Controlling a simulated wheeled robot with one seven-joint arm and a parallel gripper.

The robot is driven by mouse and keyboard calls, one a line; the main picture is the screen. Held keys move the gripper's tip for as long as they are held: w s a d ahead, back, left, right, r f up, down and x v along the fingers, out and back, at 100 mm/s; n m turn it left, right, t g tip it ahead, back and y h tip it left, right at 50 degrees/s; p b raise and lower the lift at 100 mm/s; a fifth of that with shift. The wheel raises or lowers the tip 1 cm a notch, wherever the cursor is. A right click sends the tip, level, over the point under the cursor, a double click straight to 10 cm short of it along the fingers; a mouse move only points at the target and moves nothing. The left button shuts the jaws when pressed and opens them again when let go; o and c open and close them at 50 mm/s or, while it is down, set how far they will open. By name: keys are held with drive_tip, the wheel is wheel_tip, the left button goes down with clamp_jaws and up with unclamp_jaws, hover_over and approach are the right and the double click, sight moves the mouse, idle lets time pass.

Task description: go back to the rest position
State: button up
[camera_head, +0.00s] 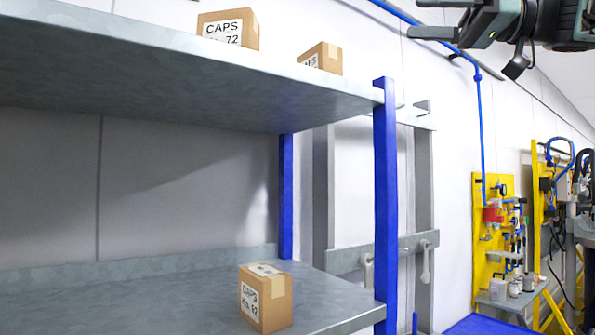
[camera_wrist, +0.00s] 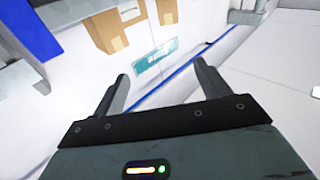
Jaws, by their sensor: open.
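My gripper (camera_head: 412,18) is at the upper right in the head view, raised and apart from the shelf. Its two fingers point left. In the wrist view my gripper (camera_wrist: 162,72) has its fingers spread wide, with no object between them. It is open and empty.
A grey shelf rack with blue posts (camera_head: 386,200) stands at the left. One carton (camera_head: 266,298) sits on the lower shelf; cartons (camera_head: 229,28) and (camera_head: 322,57) sit on the upper one. A yellow tool panel (camera_head: 488,250) stands at the right. A blue pipe (camera_head: 480,130) runs along the wall.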

drive_tip(key=w+d+f+m+t+h, duration=0.4)
drive_tip(key=w+f+m+t, duration=0.2)
drive_tip(key=w+t, duration=0.15)
drive_tip(key=w+d+f+m+t+h, duration=0.4)
drive_tip(key=w+f+m+t, duration=0.2)
drive_tip(key=w+f+t, duration=0.15)
drive_tip(key=s+d+f+m+g+h, duration=0.1)
drive_tip(key=d+f+m+g+h, duration=0.15)
drive_tip(key=f, duration=0.75)
drive_tip(key=d+f+m+g+h, duration=0.15)
drive_tip(key=f+h, duration=0.25)
drive_tip(key=f, duration=0.5)
drive_tip(key=s+d+f+m+g+h, duration=0.1)
drive_tip(key=d+f+g+h, duration=0.2)
drive_tip(key=f, duration=0.7)
drive_tip(key=s+a+f+n+g+h, duration=0.1)
drive_tip(key=s+a+f+g, duration=0.2)
drive_tip(key=s+f+g, duration=1.3)
drive_tip(key=s+a+f+n+t+b, duration=0.1)
drive_tip(key=s+a+f+n+b, duration=0.3)
drive_tip(key=s+a, duration=0.5)
drive_tip(key=s+a+f+n+t+b, duration=0.2)
drive_tip(key=s+a+f+n+b, duration=0.2)
drive_tip(key=s+a+f+b, duration=0.2)
drive_tip(key=s+a+f, duration=0.2)
drive_tip(key=s+a, duration=0.1)
drive_tip(key=s, duration=0.1)
drive_tip(key=shift+f, duration=0.4)
